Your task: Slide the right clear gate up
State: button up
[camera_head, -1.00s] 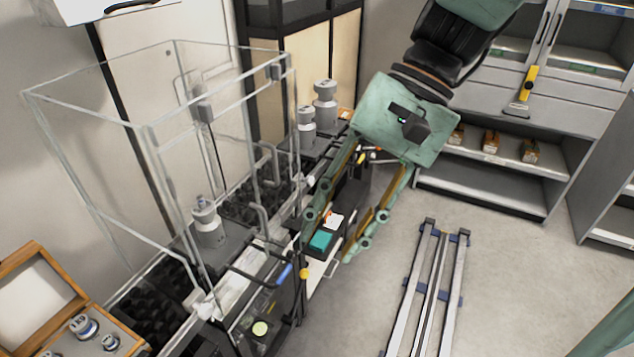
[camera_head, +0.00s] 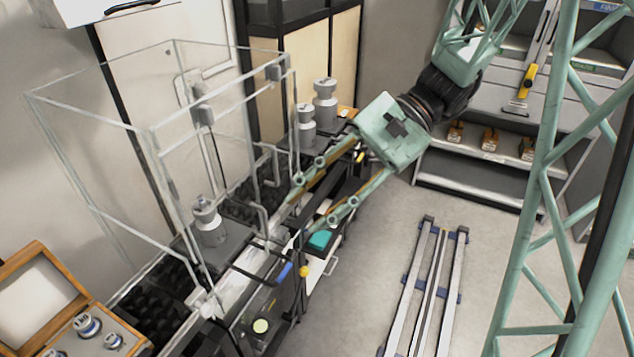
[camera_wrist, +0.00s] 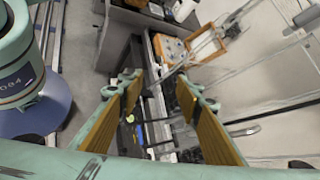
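A clear-walled case (camera_head: 88,211) stands at the left in the head view, around a grey weight (camera_head: 208,222) on a weighing plate. Its right-hand clear side, between the front post and the back post (camera_head: 292,110), faces my gripper. Grey bar handles (camera_head: 272,165) show near that side. Which panel is the sliding gate is hard to tell. My gripper (camera_head: 296,212) is open, its two long fingers pointing down-left toward the case's lower right side. In the wrist view my gripper (camera_wrist: 155,95) has nothing clearly between the fingers. I cannot tell whether it touches the case.
Two more grey weights (camera_head: 325,105) stand behind the case. An open wooden weight box (camera_head: 40,285) is at the lower left. A rail frame (camera_head: 423,290) lies on the floor; floor around it is clear.

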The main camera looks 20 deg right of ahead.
jog(key=w+d+f+m+t+y+p, duration=0.1)
jog(key=w+d+f+m+t+y, duration=0.25)
jog(key=w, duration=0.55)
jog(key=w+d+f+m+t+p, duration=0.1)
jog(key=w+d+f+m+t, duration=0.4)
jog(key=w+d+f+m, duration=0.1)
jog(key=w+d+f+m+t+p, duration=0.1)
jog(key=w+d+f+m+t, duration=0.4)
jog(key=d+f, duration=0.6)
jog(key=w+f+m+h, duration=0.1)
jog(key=w+m, duration=0.1)
jog(key=w, duration=0.1)
jog(key=shift+f, duration=0.35)
jog(key=shift+a, duration=0.1)
jog(key=b+x, duration=0.2)
jog(key=x, duration=1.1)
jog(key=shift+w+a+r, duration=0.15)
jog(key=shift+w+a, duration=0.05)
jog(key=shift+w, duration=0.05)
dwell(0.4)
grip_shut()
